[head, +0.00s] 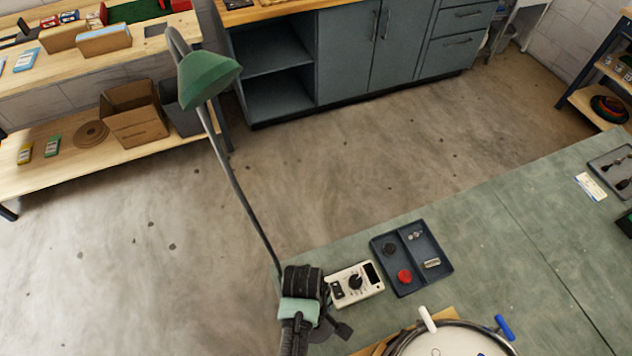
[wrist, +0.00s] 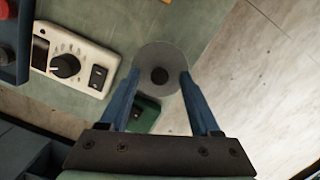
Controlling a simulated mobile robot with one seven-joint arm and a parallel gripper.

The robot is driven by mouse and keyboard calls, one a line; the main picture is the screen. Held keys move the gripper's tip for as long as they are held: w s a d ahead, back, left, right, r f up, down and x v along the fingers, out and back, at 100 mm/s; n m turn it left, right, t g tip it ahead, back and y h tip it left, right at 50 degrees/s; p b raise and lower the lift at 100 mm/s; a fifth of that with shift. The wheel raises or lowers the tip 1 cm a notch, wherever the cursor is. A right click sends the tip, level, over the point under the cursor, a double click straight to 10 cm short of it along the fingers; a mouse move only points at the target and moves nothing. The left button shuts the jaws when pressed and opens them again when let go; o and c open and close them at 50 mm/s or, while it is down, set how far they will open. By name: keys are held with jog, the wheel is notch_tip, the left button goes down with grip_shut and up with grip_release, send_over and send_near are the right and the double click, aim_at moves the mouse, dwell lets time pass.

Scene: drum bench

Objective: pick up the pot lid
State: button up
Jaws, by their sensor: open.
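The pot lid (wrist: 160,58), a grey disc with a dark round knob at its middle, shows in the wrist view near the edge of the green bench. My gripper (wrist: 160,76) is open, with its two blue fingers reaching toward the lid's left and right rims and the knob between the fingertips. I cannot tell whether the fingers touch the lid. I cannot make out the lid in the head view, where dark parts of my arm cover the bench left of the meter.
A white meter (head: 357,284) and a dark parts tray (head: 411,258) stand close by. A round drum (head: 450,341) is at the bottom of the head view. A green-shaded lamp (head: 207,77) rises over the floor. A dark green object (wrist: 146,114) shows between my fingers.

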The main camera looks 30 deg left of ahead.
jog(key=shift+f, duration=0.25)
jog(key=shift+c, duration=0.3)
grip_shut()
